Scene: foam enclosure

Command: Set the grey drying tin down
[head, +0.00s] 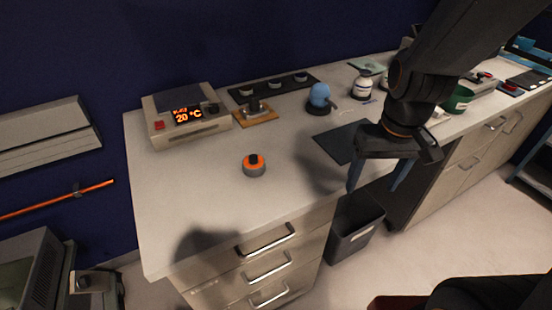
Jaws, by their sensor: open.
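My gripper (375,187) hangs at the front edge of the white bench, fingers pointing down and spread apart, with nothing visible between them.
A heater box (183,118) reading 20 °C stands at the back left. A blue round-topped item (319,97), a white jar (361,87) and a green container (458,100) stand further right. A dark bin (352,240) is on the floor. The bench's front left (190,205) is clear.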

